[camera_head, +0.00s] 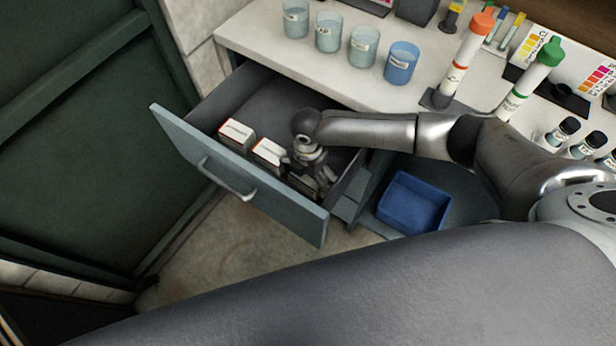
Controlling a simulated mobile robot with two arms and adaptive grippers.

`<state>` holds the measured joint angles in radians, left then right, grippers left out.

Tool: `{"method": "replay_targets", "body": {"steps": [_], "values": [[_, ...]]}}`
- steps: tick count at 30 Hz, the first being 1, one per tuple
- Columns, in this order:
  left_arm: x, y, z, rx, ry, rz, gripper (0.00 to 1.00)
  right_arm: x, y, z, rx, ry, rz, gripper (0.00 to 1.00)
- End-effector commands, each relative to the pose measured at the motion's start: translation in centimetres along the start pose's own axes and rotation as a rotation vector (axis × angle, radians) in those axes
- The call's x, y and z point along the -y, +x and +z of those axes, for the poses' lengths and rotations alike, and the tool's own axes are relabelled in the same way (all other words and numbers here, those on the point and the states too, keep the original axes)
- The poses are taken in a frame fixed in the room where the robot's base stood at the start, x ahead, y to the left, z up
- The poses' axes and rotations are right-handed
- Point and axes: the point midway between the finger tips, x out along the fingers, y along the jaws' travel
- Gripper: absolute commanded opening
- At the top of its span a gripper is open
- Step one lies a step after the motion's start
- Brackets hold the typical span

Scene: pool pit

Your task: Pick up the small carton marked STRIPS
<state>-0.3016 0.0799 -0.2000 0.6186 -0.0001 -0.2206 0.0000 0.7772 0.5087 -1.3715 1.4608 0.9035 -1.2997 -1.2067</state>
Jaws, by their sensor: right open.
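An open drawer (217,158) holds small cartons in a row along its front wall. A white carton (237,136) is at the left, and a white carton with a red-orange edge (268,152) is in the middle. A third carton (303,184) is mostly hidden beneath my right gripper. The print on the cartons is too small for me to tell which is marked STRIPS. My right gripper (320,186) is open and points down into the drawer's right end, over the third carton. I cannot tell whether it touches that carton. My left gripper is not in view.
The drawer's side and front walls stand close around the gripper. A white counter (290,53) above it bears several cups, tubes and small bottles. A blue bin (412,203) stands right of the drawer. A dark green door (80,130) is at the left.

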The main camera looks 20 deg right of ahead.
Motion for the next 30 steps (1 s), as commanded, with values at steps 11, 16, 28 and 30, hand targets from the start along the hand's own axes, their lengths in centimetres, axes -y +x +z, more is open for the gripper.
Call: {"method": "replay_targets", "body": {"steps": [11,16,28,30], "values": [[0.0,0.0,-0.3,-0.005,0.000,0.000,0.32,0.0,0.3,0.0,0.001,0.001,0.000,0.86],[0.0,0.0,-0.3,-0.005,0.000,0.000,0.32,0.0,0.3,0.0,0.001,0.001,0.001,0.64],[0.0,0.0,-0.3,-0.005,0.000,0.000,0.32,-0.2,-1.2,0.1,0.001,0.000,0.005,0.59],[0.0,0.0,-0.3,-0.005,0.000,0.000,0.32,-0.2,-2.5,0.1,0.002,0.001,0.006,0.59]]}}
